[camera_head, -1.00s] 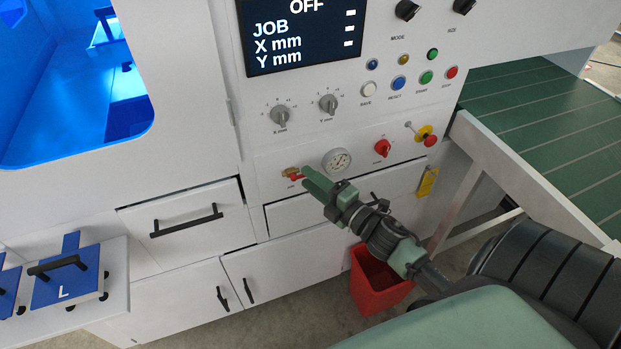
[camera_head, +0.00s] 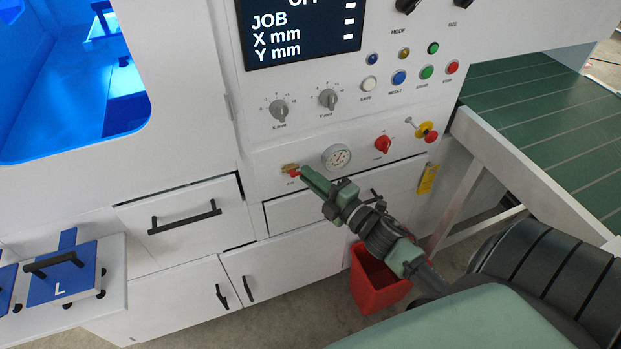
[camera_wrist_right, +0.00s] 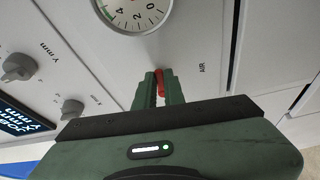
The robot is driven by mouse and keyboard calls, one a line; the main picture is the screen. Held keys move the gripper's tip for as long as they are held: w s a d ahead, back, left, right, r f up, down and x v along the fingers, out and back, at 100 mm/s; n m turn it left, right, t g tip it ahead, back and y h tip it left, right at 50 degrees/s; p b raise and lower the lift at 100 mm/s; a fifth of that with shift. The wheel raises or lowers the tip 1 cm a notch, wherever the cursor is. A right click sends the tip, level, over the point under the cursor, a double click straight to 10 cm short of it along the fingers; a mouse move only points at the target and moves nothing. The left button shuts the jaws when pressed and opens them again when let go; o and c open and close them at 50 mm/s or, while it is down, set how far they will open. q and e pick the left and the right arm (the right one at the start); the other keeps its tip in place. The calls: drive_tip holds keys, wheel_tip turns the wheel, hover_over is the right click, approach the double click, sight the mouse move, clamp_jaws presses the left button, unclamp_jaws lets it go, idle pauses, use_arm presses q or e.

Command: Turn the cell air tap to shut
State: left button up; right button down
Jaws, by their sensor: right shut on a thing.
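The cell air tap is a small brass valve body with a red handle (camera_head: 294,173) on the machine front, left of the pressure gauge (camera_head: 337,157). In the right wrist view the red handle (camera_wrist_right: 160,80) sits between my fingertips, beside the printed word AIR. My right gripper (camera_head: 304,173) reaches the tap from the lower right and is shut on the red handle; in the right wrist view the gripper (camera_wrist_right: 160,88) hides most of the tap. The gauge (camera_wrist_right: 140,10) shows above it there. My left gripper is not in view.
A red rotary switch (camera_head: 383,145) and a yellow-and-red stop knob (camera_head: 427,133) are right of the gauge. A drawer (camera_head: 345,198) lies just below my right gripper. A red bin (camera_head: 376,283) stands on the floor. A green conveyor (camera_head: 550,130) is at the right.

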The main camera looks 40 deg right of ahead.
drive_tip(key=shift+w+a+f+m+t+h+b, duration=0.15)
drive_tip(key=shift+a+f+m+t+h+b, duration=0.75)
drive_tip(key=shift+m, duration=2.65)
drive_tip(key=shift+w+a+f+m+t+h+b, duration=0.1)
drive_tip(key=shift+a+f+m+t+h+b, duration=0.2)
drive_tip(key=shift+m+h+b, duration=2.15)
drive_tip(key=shift+w+a+f+m+t+h+p, duration=0.15)
drive_tip(key=shift+a+f+m+t+h+p, duration=0.35)
drive_tip(key=shift+m, duration=4.1)
drive_tip(key=shift+a+h, duration=0.15)
drive_tip(key=shift+h, duration=0.2)
drive_tip(key=c, duration=1.5)
unclamp_jaws()
